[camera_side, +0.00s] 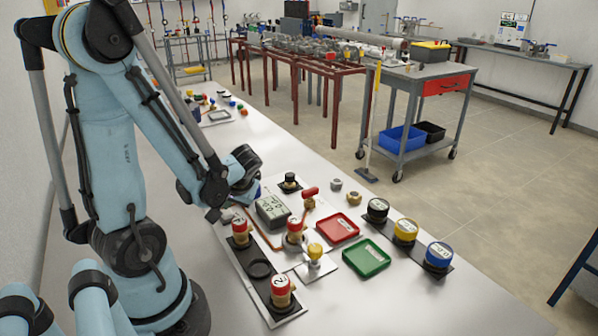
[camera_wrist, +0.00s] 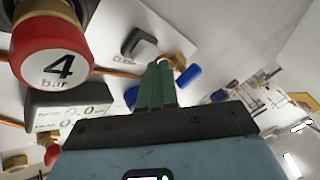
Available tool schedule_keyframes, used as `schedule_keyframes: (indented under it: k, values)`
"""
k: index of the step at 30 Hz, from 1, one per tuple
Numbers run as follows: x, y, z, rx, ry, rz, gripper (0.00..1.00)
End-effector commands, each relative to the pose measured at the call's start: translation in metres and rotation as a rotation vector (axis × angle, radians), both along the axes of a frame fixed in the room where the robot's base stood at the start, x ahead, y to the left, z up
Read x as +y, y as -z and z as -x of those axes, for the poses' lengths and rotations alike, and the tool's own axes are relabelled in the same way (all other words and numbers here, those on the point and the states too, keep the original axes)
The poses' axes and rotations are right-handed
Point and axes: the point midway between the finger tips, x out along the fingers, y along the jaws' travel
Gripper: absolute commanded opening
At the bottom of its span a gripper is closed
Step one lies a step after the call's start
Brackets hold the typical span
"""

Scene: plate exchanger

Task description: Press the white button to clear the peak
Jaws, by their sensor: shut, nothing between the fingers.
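My gripper (camera_wrist: 156,86) shows in the wrist view with its green fingers shut together and nothing between them. The fingers point at the white panel, near a dark grey block (camera_wrist: 137,42) by a printed label that seems to read CLEAR. I cannot make out the white button itself in either view. A grey display box (camera_side: 272,211) stands on the panel in the side view. It also shows in the wrist view (camera_wrist: 68,108), left of the fingers, with readings near zero. In the side view my wrist is behind and left of the box; the fingertips cannot be made out.
A red-topped cap marked 4 bar (camera_wrist: 52,62) stands close at the wrist view's upper left. Red-topped caps (camera_side: 281,288), a yellow-topped knob (camera_side: 315,252), a red tray (camera_side: 337,228) and a green tray (camera_side: 366,258) surround the panel. Black, yellow and blue caps (camera_side: 438,255) stand right.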

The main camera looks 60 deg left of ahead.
Motion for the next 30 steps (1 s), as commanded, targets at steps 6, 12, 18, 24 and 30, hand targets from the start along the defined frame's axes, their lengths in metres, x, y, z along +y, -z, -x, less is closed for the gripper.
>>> schedule_keyframes:
  k: [6,12,18,24,30]
  values:
    - [0.000,-0.008,0.000,0.000,0.000,0.000,0.00]
    - [0.000,-0.008,0.000,0.000,0.000,0.000,0.00]
    - [0.000,-0.012,0.000,0.000,0.000,-0.001,0.00]
    - [0.000,-0.030,0.001,0.000,0.000,0.000,0.00]
    - [0.000,-0.047,0.000,0.000,0.000,0.000,0.00]
